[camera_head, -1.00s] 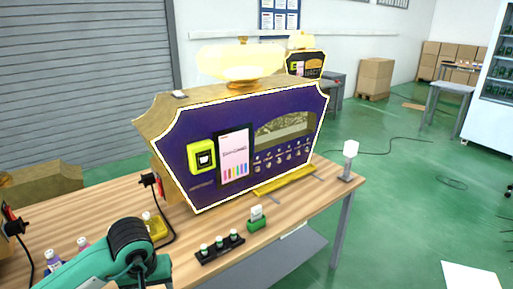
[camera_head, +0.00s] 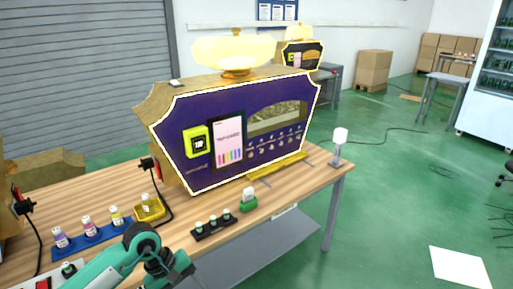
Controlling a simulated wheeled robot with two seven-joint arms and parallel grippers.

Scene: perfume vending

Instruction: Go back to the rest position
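The purple and gold vending machine (camera_head: 220,135) stands upright on the wooden table (camera_head: 285,200). My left arm comes in from the bottom left, and its dark end, which looks like my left gripper (camera_head: 170,270), is low in front of the table's near edge. It is partly cut off by the frame, and whether its fingers are open or shut does not show. I see nothing held in it. My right gripper is out of view.
A blue tray (camera_head: 95,239) holds several small bottles, with a gold tray (camera_head: 150,211) and bottle beside it. A black rack (camera_head: 214,227), a green holder (camera_head: 248,205) and a white lamp (camera_head: 339,140) stand nearer the front edge. Floor at right is mostly free.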

